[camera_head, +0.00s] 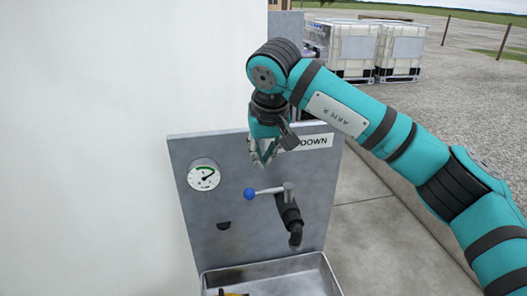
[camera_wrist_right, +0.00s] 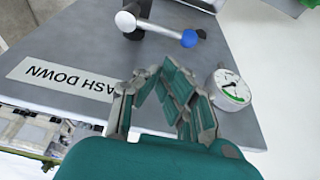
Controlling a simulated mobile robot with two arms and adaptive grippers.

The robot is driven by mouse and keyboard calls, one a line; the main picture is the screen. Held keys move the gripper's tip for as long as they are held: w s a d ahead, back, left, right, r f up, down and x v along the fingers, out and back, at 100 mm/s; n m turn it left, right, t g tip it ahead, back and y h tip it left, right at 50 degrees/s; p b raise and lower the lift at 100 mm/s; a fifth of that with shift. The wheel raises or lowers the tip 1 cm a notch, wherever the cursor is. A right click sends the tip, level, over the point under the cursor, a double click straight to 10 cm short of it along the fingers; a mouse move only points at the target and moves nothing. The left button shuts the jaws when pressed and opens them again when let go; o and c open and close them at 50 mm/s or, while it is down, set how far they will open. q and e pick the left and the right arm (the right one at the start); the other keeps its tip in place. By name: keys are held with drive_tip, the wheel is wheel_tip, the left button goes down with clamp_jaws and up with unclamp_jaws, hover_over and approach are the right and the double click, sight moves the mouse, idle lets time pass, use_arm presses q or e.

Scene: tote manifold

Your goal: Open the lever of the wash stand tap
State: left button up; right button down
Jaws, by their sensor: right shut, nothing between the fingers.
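The tap is a dark body (camera_head: 294,222) on the grey wash stand back panel. Its metal lever (camera_head: 270,190) lies about level and points left, ending in a blue ball knob (camera_head: 249,194). The lever (camera_wrist_right: 160,30) and its blue knob (camera_wrist_right: 190,38) also show in the right wrist view, beyond the fingers. My right gripper (camera_head: 263,163) hangs above the lever, in front of the panel's upper part, apart from the knob. It also shows in the right wrist view (camera_wrist_right: 163,78), shut and empty. My left gripper is not in view.
A round gauge (camera_head: 204,175) sits left of the lever. White tanks (camera_head: 355,45) stand far behind.

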sight(262, 175)
drive_tip(key=p+x, duration=0.2)
drive_tip(key=x, duration=0.5)
drive_tip(key=shift+w+f, duration=0.1)
drive_tip(key=shift+f, duration=0.25)
drive_tip(key=shift+a+n, duration=0.1)
drive_tip(key=shift+n, duration=0.2)
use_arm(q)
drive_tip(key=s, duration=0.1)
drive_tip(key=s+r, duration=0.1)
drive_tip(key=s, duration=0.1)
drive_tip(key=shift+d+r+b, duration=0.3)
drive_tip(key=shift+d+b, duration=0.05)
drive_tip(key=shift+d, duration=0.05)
use_arm(e)
drive_tip(key=shift+s, duration=0.25)
